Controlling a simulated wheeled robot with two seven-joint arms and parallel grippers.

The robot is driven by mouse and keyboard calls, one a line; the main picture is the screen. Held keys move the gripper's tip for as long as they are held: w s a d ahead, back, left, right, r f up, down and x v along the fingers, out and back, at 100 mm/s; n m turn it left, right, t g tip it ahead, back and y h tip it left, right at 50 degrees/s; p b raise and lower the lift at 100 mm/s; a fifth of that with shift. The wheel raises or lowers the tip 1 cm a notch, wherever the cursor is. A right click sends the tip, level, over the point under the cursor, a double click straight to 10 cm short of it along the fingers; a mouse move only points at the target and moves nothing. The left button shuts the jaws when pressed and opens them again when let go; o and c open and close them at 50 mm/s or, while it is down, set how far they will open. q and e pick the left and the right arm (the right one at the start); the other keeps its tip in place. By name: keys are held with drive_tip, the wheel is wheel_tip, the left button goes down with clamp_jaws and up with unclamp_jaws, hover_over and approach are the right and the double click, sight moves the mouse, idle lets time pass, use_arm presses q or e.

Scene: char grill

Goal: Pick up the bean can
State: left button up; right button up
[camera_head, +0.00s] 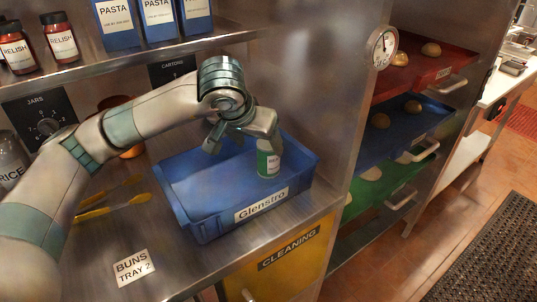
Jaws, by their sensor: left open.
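A small can (268,164) with a green and white label stands upright in the right end of a blue tray (188,222) marked Glenstro. Its label is too small to read surely, so I cannot confirm that it is the bean can. My left gripper (243,147) is open above the tray. One finger is over the can and hides part of its top; the other is off to its left. I cannot tell whether the near finger touches the can. My right gripper is out of view.
Pasta boxes (158,20) and relish jars (61,40) stand on the shelf above. Yellow-handled tongs (112,208) lie left of the tray. A cabinet with red, blue and green trays (400,130) stands at right. The blue tray's left part is empty.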

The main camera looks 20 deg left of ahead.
sight(261, 148)
use_arm(q)
drive_tip(key=shift+x, duration=1.8)
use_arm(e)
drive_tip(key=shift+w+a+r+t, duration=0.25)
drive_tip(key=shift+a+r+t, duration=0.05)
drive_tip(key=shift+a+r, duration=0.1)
use_arm(q)
drive_tip(key=shift+w+d+f+p, duration=0.35)
drive_tip(key=shift+f+p, duration=0.15)
drive_tip(key=shift+p, duration=0.25)
drive_tip(key=p+x, duration=0.1)
drive_tip(key=x, duration=0.2)
drive_tip(key=shift+w+d, duration=0.1)
drive_tip(key=shift+d, duration=0.05)
drive_tip(key=shift+w+f, duration=0.2)
drive_tip(key=shift+f, duration=0.1)
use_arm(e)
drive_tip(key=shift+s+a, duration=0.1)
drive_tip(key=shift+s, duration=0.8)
use_arm(q)
drive_tip(key=c, duration=1.4)
